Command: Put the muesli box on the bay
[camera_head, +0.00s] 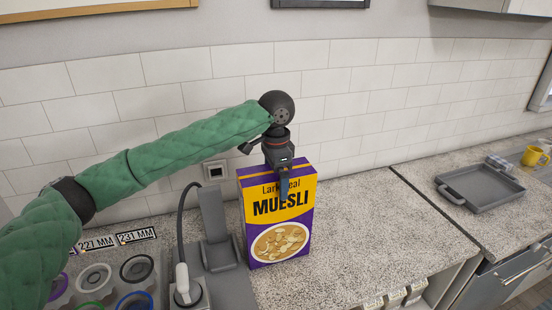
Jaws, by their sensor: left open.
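The muesli box (278,228), purple and yellow with a bowl picture on its front, stands upright on the speckled counter. My left gripper (282,180) points down at the top of the box. It is open, with one finger in front of the upper front face; the other finger is hidden. I cannot tell whether the finger touches the box. My right gripper is not in view. Nothing in view is clearly marked as the bay.
A grey stand with a cable (216,235) is close to the left of the box. Several round coloured rings (137,268) lie further left near number labels. A grey tray (480,187) and yellow mug (534,156) are at right. The counter (350,225) right of the box is clear.

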